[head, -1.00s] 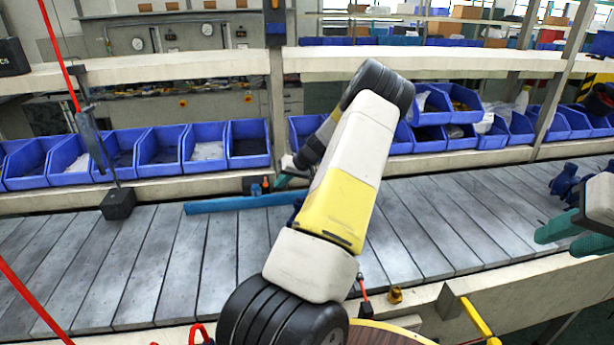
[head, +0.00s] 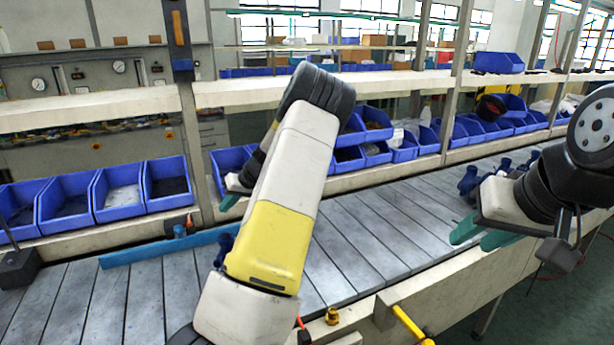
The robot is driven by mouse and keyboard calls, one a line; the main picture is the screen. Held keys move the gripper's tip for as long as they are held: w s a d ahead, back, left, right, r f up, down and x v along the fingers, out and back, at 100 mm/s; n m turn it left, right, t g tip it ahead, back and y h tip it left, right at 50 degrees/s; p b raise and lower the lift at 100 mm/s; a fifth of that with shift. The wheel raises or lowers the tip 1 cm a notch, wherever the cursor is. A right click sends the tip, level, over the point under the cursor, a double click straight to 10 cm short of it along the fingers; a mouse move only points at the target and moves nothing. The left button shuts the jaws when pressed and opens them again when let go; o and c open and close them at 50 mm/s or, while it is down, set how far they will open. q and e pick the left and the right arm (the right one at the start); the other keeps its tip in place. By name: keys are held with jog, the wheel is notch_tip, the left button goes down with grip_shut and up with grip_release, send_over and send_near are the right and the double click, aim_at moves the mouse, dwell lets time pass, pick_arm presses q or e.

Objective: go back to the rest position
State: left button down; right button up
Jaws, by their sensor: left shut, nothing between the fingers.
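My left arm crosses the middle of the head view. Its gripper (head: 229,202) is beyond the arm, over the far side of the conveyor. One teal fingertip shows and the rest is mostly hidden; it is shut and holds nothing I can see. My right gripper (head: 483,236) hangs at the right, over the near edge of the conveyor. Its two teal fingers are apart with nothing visible between them.
Dark blue parts (head: 467,181) stand on the slatted conveyor (head: 385,240) just behind my right gripper. A blue bar (head: 150,251) lies along the far edge. Blue bins (head: 65,205) line the shelf behind. A yellow handle (head: 411,325) and brass fitting (head: 332,316) are at the near edge.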

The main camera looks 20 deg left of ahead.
pick_arm(q)
jog(key=s+d+r+m+t+h, duration=0.1)
jog(key=s+d+r+m+h, duration=0.15)
jog(key=s+d+r, duration=0.35)
jog(key=s+d+r+m+t+h, duration=0.1)
jog(key=s+d+r+t+h, duration=0.2)
jog(key=d, duration=0.5)
jog(key=s+d+r+m+h, duration=0.1)
jog(key=s+d+r+h, duration=0.2)
jog(key=s+d+r, duration=0.4)
jog(key=s+d+r+m+t+h, duration=0.1)
jog(key=s+d+r+m, duration=0.1)
jog(key=s+d, duration=0.3)
jog(key=s+d+r+m+t, duration=0.1)
jog(key=s+d+r+m, duration=0.2)
jog(key=s+d, duration=0.3)
jog(key=shift+s+m+h, duration=0.35)
jog(key=shift+s, duration=0.3)
